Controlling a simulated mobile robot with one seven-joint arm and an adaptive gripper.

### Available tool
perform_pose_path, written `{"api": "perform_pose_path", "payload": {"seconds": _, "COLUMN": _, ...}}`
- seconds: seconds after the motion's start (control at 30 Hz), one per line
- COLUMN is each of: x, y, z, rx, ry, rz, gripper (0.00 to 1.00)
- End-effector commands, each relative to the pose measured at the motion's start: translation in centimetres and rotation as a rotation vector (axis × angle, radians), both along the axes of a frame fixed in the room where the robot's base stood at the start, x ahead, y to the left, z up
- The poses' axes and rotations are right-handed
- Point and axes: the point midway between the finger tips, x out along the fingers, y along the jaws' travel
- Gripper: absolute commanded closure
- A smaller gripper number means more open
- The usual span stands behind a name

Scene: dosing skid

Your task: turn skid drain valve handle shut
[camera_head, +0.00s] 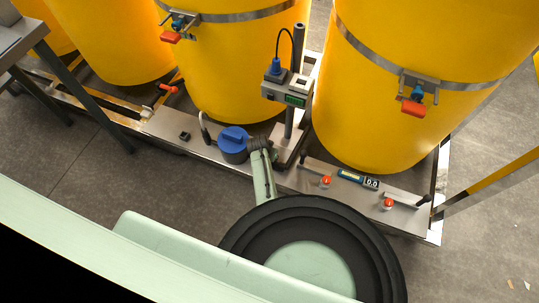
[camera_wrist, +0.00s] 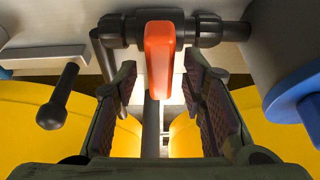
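The drain valve handle is an orange-red lever (camera_wrist: 158,60) in the wrist view, at the top centre. It lies across a black pipe with ribbed collars (camera_wrist: 208,30). My gripper (camera_wrist: 160,78) is open, with one dark padded finger to the left of the lever and one to the right. The lever's near end reaches in between the fingertips, with a visible gap on both sides, so the fingers do not appear to close on it. In the head view this lever and my fingers cannot be made out; my arm hides that spot beside the blue pump (camera_head: 233,143).
A blue round part (camera_wrist: 296,98) is close on the right in the wrist view, and a black knobbed lever (camera_wrist: 56,100) is on the left. Yellow tanks (camera_head: 235,70) stand behind. A post with a control box (camera_head: 287,90) rises near my arm. Red knobs (camera_head: 326,181) are to the right.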

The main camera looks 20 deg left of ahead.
Motion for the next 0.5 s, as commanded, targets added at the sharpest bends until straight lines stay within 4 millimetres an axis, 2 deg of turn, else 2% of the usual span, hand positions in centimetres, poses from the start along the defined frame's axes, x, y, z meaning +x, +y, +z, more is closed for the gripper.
{"api": "perform_pose_path", "payload": {"seconds": 0.33, "x": 0.0, "y": 0.0, "z": 0.2, "rx": 0.0, "ry": -0.002, "rz": 0.001, "gripper": 0.6}}
{"api": "perform_pose_path", "payload": {"seconds": 0.5, "x": -0.6, "y": 0.1, "z": 1.7, "rx": 0.002, "ry": -0.004, "rz": 0.001, "gripper": 0.6}}
